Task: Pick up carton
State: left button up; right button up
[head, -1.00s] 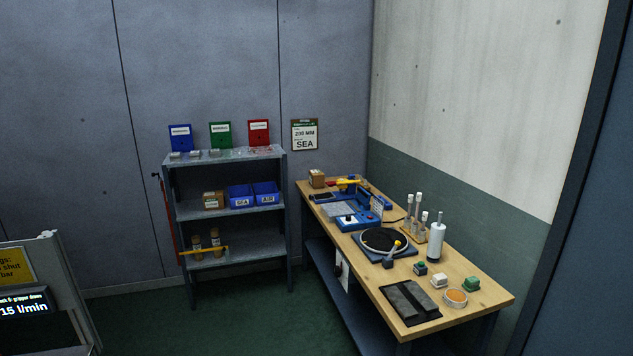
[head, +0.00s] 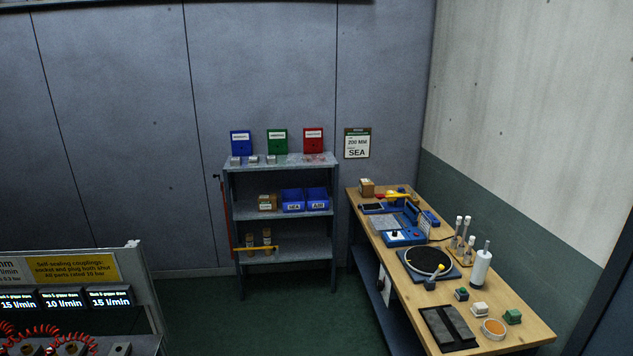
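A small brown carton (head: 267,202) with a pale label sits on the middle shelf of the grey rack, left of two blue bins. Another small brown box (head: 367,187) stands at the far left corner of the wooden bench. I cannot tell which of the two is the task's carton. Both are some way off from me. Neither of my grippers shows in the head view.
The grey rack (head: 285,255) stands against the back wall. Blue bins (head: 292,200) share its middle shelf, and a yellow bar (head: 255,249) crosses the lower one. The wooden bench (head: 520,325) holds instruments. A panel with displays (head: 62,299) stands at left. Green floor (head: 220,310) is clear.

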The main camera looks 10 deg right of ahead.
aim_at(366, 186)
jog(key=i, duration=3.6)
jog(key=z, duration=0.3)
jog(key=i, duration=1.95)
jog(key=z, duration=0.15)
